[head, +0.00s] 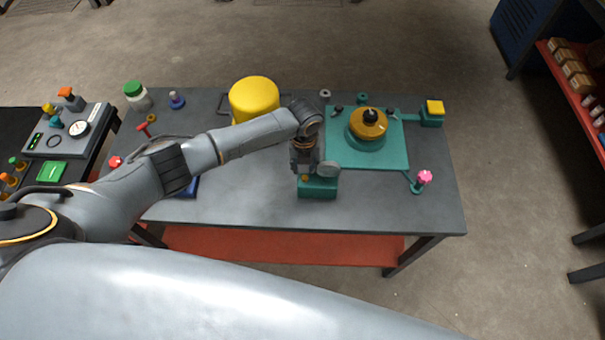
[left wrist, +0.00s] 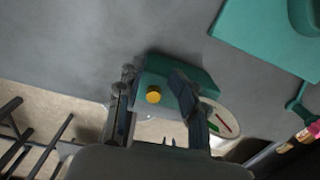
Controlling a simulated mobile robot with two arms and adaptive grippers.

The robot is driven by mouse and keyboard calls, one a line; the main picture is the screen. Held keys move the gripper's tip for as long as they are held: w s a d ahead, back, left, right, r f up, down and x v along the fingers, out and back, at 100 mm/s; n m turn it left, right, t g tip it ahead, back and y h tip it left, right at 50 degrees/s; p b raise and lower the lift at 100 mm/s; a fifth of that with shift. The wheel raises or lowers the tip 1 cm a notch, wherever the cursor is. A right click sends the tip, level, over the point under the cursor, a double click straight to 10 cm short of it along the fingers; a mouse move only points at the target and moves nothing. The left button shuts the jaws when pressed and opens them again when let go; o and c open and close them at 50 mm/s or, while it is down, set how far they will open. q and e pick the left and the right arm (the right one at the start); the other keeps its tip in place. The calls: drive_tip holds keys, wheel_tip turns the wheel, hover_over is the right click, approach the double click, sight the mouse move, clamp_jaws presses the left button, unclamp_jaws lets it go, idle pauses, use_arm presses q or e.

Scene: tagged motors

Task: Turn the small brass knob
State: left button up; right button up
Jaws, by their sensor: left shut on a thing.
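The small brass knob (left wrist: 153,95) is a round yellow cap on a teal box (left wrist: 200,78) with a round dial (left wrist: 226,124) at its right. In the head view the teal box (head: 318,189) stands near the table's front edge, with the dial (head: 329,169) beside my gripper. My left gripper (head: 303,172) points down at the box. In the left wrist view its two fingers (left wrist: 153,82) lie on either side of the knob, and it is shut on the knob. The exact finger contact is hard to make out. My right gripper is not in view.
A teal plate (head: 342,153) with a brass-coloured dome (head: 368,122) lies right of the gripper. A yellow drum (head: 253,98) stands behind my left arm. A pink knob (head: 425,177) is near the right edge. Grey table top (head: 255,192) is clear left of the box.

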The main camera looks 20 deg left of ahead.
sight(302, 186)
use_arm(q)
drive_tip(key=s, duration=0.1)
drive_tip(key=s+n+p, duration=0.2)
drive_tip(key=s, duration=0.1)
drive_tip(key=shift+d+f+g, duration=0.25)
drive_tip(key=shift+d+g, duration=0.15)
drive_tip(key=shift+c, duration=1.1)
drive_tip(key=shift+s+n, duration=0.3)
drive_tip(key=shift+n, duration=0.7)
clamp_jaws()
drive_tip(key=n, duration=0.1)
drive_tip(key=s+n, duration=0.1)
drive_tip(key=shift+s+a+r+n, duration=0.1)
drive_tip(key=shift+s+a+n, duration=0.1)
drive_tip(key=shift+n, duration=0.2)
drive_tip(key=shift+a+n, duration=0.25)
drive_tip(key=shift+n, duration=0.55)
drive_tip(key=shift+a+n, duration=0.25)
drive_tip(key=shift+n, duration=0.35)
drive_tip(key=n, duration=0.3)
drive_tip(key=shift+s+a, duration=0.1)
drive_tip(key=shift+a, duration=0.2)
drive_tip(key=shift+s+n, duration=0.15)
drive_tip(key=shift+n, duration=0.65)
drive_tip(key=shift+a, duration=0.1)
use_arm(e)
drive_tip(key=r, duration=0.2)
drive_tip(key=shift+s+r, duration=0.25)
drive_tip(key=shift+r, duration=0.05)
